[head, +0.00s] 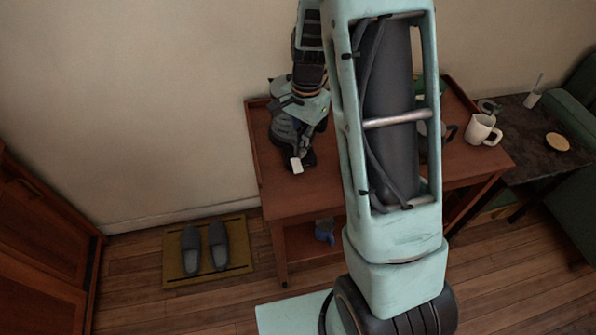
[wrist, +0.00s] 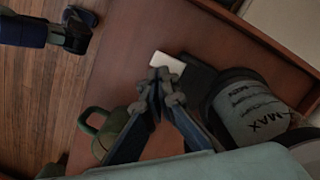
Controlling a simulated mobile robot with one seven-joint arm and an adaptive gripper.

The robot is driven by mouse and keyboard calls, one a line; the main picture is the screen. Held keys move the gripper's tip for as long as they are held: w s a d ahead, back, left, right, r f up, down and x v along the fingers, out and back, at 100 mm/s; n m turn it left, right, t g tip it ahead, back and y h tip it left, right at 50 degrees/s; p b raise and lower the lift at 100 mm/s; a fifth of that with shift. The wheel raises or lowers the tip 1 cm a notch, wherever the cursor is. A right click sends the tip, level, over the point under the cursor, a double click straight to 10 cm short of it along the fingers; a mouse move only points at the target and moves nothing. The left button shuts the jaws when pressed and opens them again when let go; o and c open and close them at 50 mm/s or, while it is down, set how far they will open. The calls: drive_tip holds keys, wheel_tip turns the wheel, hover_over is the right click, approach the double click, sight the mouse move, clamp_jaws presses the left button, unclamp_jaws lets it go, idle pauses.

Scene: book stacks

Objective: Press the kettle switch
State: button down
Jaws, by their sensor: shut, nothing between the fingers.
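The kettle (wrist: 252,105) is a grey see-through jug with MAX and level marks, at the right of the wrist view. A white switch tab (wrist: 168,66) sticks out from its black base side. The white tab also shows in the head view (head: 296,165), near the front left of the table. My gripper (wrist: 163,84) is shut and empty, its fingertips close together just below the white tab in the wrist view. Whether they touch it I cannot tell. In the head view my arm and hand hide much of the kettle.
The red-brown table (head: 315,188) has a raised back rim. A green mug (wrist: 108,130) stands left of my fingers in the wrist view. A white mug (head: 480,130) stands at the table's right. Slippers (head: 205,248) lie on a mat on the floor.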

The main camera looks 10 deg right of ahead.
sight(299, 168)
drive_tip(key=shift+s+a+f+b, duration=0.1)
drive_tip(key=shift+f+b, duration=0.55)
drive_tip(key=shift+f, duration=0.4)
drive_tip(key=shift+s+a+f+b, duration=0.1)
drive_tip(key=shift+f+b, duration=0.55)
drive_tip(key=shift+f, duration=0.4)
wheel_tip(299, 168, down, 2)
drive_tip(key=shift+f+b, duration=0.25)
drive_tip(key=shift+b, duration=0.65)
drive_tip(key=shift+r+p, duration=0.3)
drive_tip(key=shift+w+d+r+p, duration=0.25)
drive_tip(key=shift+w+d, duration=0.2)
drive_tip(key=shift+d, duration=0.05)
drive_tip(key=shift+w+d+r+p, duration=0.25)
drive_tip(key=shift+w+d, duration=0.15)
drive_tip(key=shift+d, duration=0.05)
drive_tip(key=shift+w+d, duration=0.2)
drive_tip(key=shift+d, duration=0.05)
wheel_tip(299, 168, up, 12)
drive_tip(key=shift+w+d, duration=0.35)
drive_tip(key=shift+d, duration=0.05)
